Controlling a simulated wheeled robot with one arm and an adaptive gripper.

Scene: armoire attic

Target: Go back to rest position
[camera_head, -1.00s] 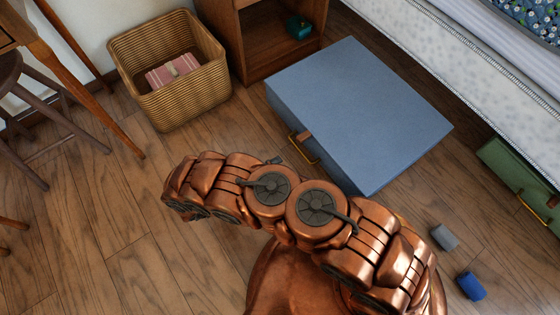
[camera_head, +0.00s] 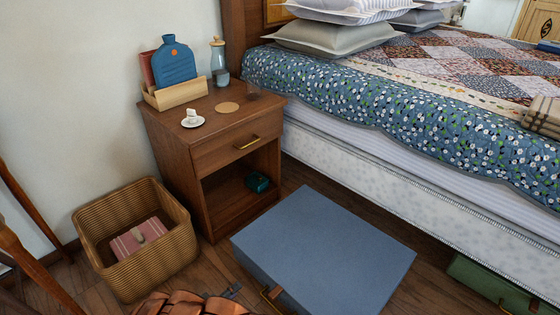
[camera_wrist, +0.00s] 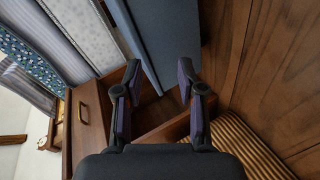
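My gripper (camera_wrist: 160,88) shows in the wrist view with its two dark fingers spread apart and nothing between them. In the head view only the top of my copper arm shows at the bottom edge, and the fingers are not clearly seen there. Beyond the fingers in the wrist view are the wooden nightstand (camera_wrist: 87,125), the blue case (camera_wrist: 168,35) and the wicker basket (camera_wrist: 240,145), all apart from the gripper as far as I can tell.
The blue case (camera_head: 325,250) lies on the floor before the nightstand (camera_head: 185,150). The wicker basket (camera_head: 150,270) holds a pink striped item. The bed (camera_head: 400,180) fills the right, with a green case (camera_head: 500,285) at its lower edge. Wooden legs (camera_head: 35,255) stand left.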

